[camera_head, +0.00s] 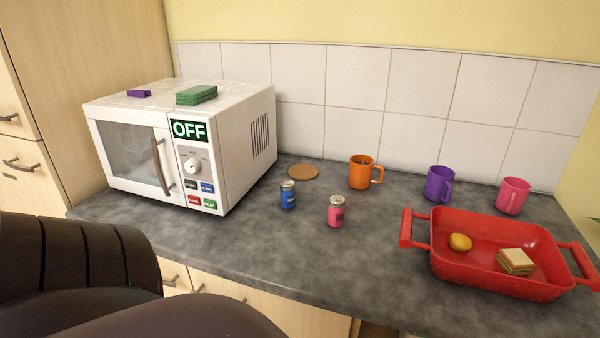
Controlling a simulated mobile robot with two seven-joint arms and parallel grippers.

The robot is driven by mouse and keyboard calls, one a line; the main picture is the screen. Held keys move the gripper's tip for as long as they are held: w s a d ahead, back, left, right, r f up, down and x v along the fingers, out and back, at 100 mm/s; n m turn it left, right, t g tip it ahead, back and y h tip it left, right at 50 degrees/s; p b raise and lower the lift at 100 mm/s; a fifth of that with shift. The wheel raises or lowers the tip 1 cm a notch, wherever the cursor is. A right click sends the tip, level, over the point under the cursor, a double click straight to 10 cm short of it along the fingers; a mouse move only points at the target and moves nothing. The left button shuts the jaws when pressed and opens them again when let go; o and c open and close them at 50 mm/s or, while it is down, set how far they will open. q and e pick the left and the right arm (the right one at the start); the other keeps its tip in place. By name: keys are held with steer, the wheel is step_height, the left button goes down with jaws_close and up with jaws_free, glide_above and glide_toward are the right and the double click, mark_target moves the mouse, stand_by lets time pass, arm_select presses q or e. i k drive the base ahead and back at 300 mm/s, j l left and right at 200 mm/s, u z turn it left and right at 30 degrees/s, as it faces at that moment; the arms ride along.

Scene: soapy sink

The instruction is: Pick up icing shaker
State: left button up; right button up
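Two small shakers with silver tops stand upright on the dark grey counter, a blue one (288,195) and a pink one (336,211). The pink one is nearer the front and to the right of the blue one. Their labels are too small to read, so I cannot tell which is the icing shaker. Neither gripper is in view. Only dark parts of my own body show at the lower left.
A white microwave (228,150) marked OFF stands on the left, with green and purple items on top. Behind the shakers are a round brown coaster (303,172) and an orange mug (362,172). A red tray (480,225) with food fills the right. The front middle counter is clear.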

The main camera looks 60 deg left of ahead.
mark_target(336, 204)
steer(key=u, duration=1.5)
